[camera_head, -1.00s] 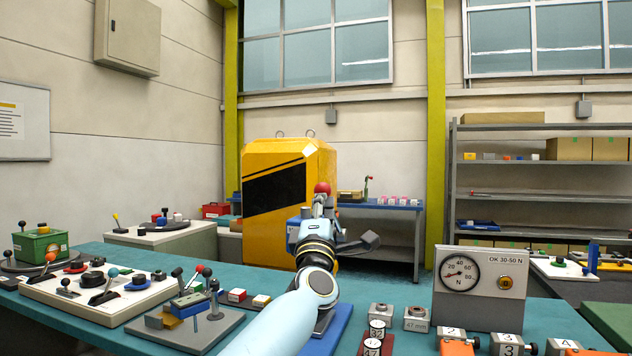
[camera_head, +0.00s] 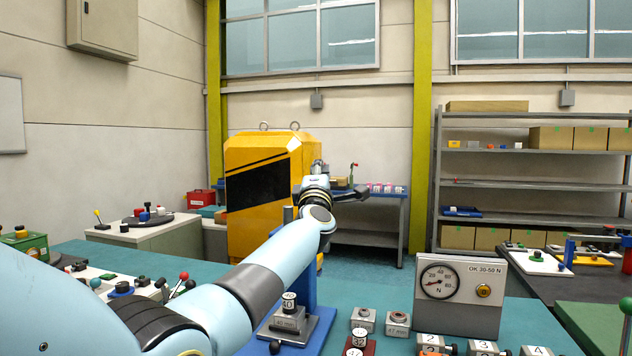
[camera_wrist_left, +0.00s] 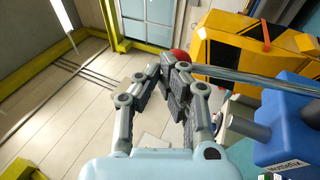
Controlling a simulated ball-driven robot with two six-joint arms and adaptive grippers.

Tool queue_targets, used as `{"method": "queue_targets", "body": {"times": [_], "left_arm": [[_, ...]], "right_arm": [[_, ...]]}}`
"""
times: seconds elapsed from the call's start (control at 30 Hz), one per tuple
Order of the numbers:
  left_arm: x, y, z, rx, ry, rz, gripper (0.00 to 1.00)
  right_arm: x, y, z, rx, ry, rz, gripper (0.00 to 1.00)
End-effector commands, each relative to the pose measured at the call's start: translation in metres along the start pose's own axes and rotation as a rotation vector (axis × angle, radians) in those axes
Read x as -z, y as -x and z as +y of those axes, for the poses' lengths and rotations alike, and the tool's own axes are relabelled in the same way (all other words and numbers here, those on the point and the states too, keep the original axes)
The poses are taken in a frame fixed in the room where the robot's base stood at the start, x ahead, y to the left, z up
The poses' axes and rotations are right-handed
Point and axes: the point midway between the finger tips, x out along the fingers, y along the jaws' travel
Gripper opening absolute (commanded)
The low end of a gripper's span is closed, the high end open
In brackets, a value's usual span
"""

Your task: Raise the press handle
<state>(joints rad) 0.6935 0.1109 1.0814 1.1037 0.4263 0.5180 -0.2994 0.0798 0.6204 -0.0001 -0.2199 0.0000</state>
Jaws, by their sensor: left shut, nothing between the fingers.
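The press is blue, with a base plate (camera_head: 322,328) on the teal bench and an upright column (camera_head: 306,285) partly behind my left arm. In the left wrist view its blue head (camera_wrist_left: 292,125) is at the right. The handle is a steel bar (camera_wrist_left: 255,78) running left from the head to a red ball knob (camera_wrist_left: 181,56). My left gripper (camera_wrist_left: 174,72) is shut and empty, its fingertips close to the knob; I cannot tell if they touch. In the head view my left gripper (camera_head: 317,168) is raised and hides the knob. My right gripper is not seen.
A gauge box (camera_head: 460,290) stands right of the press. Small grey blocks (camera_head: 363,318) and numbered pieces lie along the bench front. A labelled block (camera_head: 289,318) sits on the press base. A yellow cabinet (camera_head: 262,185) stands behind, beyond the bench.

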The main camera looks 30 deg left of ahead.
Motion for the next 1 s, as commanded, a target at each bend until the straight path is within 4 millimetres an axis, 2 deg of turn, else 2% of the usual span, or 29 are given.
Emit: {"method": "queue_targets", "body": {"times": [0.33, 1.0], "left_arm": [[-0.0022, -0.0126, 0.0024, 0.0, 0.001, 0.0, 0.0], [-0.0073, -0.0117, 0.0054, 0.002, 0.001, -0.003, 0.0]], "right_arm": [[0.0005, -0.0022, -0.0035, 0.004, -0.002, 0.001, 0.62], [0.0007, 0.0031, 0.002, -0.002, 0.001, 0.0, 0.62]]}}
